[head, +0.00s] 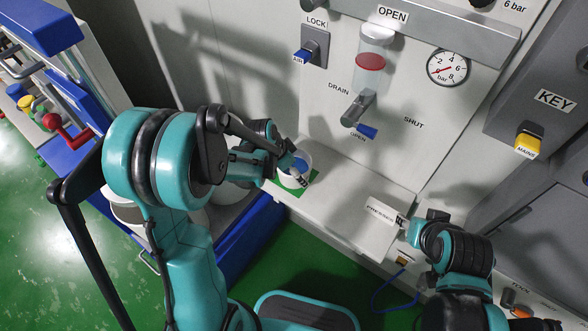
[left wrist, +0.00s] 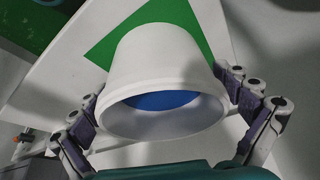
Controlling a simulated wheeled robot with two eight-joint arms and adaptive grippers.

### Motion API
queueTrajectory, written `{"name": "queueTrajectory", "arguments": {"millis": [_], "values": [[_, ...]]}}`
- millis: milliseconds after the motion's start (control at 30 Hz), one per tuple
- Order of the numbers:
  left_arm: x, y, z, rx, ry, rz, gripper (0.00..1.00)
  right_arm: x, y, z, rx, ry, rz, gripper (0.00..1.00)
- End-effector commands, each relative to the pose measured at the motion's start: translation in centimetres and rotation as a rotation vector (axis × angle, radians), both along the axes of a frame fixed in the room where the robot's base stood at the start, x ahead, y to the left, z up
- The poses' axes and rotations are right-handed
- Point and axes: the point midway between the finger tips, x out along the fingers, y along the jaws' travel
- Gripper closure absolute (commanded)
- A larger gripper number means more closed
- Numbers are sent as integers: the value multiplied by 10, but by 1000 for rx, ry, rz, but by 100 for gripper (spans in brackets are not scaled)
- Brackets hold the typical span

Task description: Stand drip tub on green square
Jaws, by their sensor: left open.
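The drip tub is a white cup, blue inside, seen in the head view (head: 305,153) and large in the left wrist view (left wrist: 165,58). It appears upright, with its narrow end on the green square (left wrist: 101,50), which also shows under it in the head view (head: 290,186). My left gripper (head: 292,164) is at the tub; in the left wrist view its open fingers (left wrist: 160,90) lie on both sides of the tub. Whether they touch it is unclear. My right gripper (head: 405,223) is beside the PRESSED label; its fingers are too small to read.
The green square lies on a pale ledge (head: 345,205) below a panel with a drain valve (head: 357,109), a clear cylinder (head: 373,60) and a gauge (head: 447,67). A blue-edged bench (head: 246,238) stands left of the ledge. The ledge between tub and label is clear.

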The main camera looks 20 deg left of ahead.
Motion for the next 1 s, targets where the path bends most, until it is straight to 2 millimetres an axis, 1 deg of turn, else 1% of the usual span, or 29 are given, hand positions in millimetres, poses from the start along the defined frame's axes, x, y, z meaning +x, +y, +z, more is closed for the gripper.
{"name": "queueTrajectory", "arguments": {"millis": [67, 167, 400, 500, 600, 767, 867, 967, 1000], "values": [[0, 1, 6, 0, 0, 0, 0, 0, 0, 5, 0, 0, 0, 60], [-5, 5, 22, 0, 0, 2, 0, 0, 0, 12, 0, 0, 0, 60], [-21, 19, 73, 0, 0, 2, 0, 0, 0, 35, 0, 0, 0, 60], [-27, 24, 91, 0, 0, 1, 0, 0, 0, 42, 0, 0, 0, 60], [-31, 28, 103, 0, 1, 2, 0, 0, 0, 46, 0, 0, 0, 60], [-35, 30, 115, 1, -1, 8, 0, 0, 0, 49, 0, 0, 0, 60], [-44, 29, 126, 6, -6, 53, 0, 0, 0, 49, 0, 0, 0, 60], [-62, 26, 144, 15, -19, 149, 0, 0, 0, 49, 0, 0, 0, 60], [-71, 26, 153, 17, -29, 201, 0, 0, 0, 49, 0, 0, 0, 60]]}}
